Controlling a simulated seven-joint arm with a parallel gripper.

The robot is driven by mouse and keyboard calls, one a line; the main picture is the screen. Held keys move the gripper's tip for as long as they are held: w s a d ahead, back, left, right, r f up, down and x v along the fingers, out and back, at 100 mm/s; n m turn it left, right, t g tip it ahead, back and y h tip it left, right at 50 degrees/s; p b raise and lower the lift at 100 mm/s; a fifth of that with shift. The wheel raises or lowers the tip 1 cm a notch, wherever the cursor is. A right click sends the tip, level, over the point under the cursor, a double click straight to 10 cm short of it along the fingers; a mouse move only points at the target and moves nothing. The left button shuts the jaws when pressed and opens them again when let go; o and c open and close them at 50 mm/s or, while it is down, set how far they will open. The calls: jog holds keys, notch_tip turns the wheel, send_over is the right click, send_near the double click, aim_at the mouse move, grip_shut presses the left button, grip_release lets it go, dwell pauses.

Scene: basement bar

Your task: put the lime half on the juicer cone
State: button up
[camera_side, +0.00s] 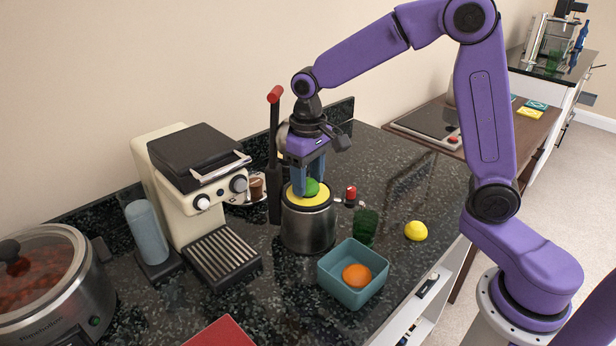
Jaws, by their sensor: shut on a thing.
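The lime half (312,186) is green and sits between the fingers of my gripper (309,181), low over the juicer. My gripper points down and is shut on the lime half. The juicer (309,226) is a round steel body with a yellow top (295,199). The cone itself is hidden behind the lime half and the fingers. I cannot tell whether the lime half touches the cone or is slightly above it.
A teal square bowl (340,285) with an orange piece (357,275) stands in front of the juicer. A green glass (366,226) and a lemon (416,231) are to the right. A cream coffee machine (190,185) and a red-handled lever (275,150) stand left.

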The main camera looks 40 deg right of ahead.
aim_at(308, 180)
jog(key=shift+f, duration=0.15)
jog(key=o, duration=1)
jog(key=shift+r, duration=2.15)
jog(key=s+d+f+n, duration=0.1)
jog(key=s+n, duration=0.2)
jog(key=s, duration=0.6)
jog(key=s+d+f+n, duration=0.1)
jog(key=s+n, duration=0.3)
jog(key=s, duration=0.5)
jog(key=s+d+f+n, duration=0.1)
jog(key=s+n, duration=0.3)
jog(key=s, duration=0.5)
jog(key=shift+s+d+f, duration=0.15)
jog(key=shift+s+d, duration=0.15)
jog(key=shift+s, duration=0.05)
